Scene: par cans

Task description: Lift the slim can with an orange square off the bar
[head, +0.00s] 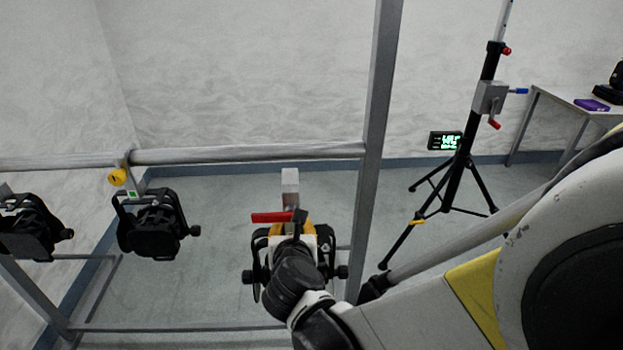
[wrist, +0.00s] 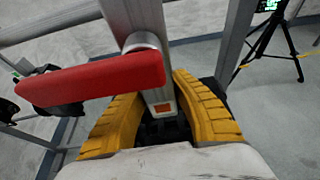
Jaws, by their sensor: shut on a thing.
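The can with an orange square (wrist: 165,108) is black, with a pale grey hanging clamp and a red lever (wrist: 95,86). In the head view its black body (head: 257,262) shows on both sides of my wrist, which hides its middle. My gripper (head: 292,230) is shut on the grey stem under the clamp; in the wrist view the yellow fingers (wrist: 158,88) flank the stem. The clamp (head: 290,186) stands upright.
A grey post (head: 376,130) rises close right of my gripper. A tripod stand (head: 458,180) and table (head: 565,105) are farther right.

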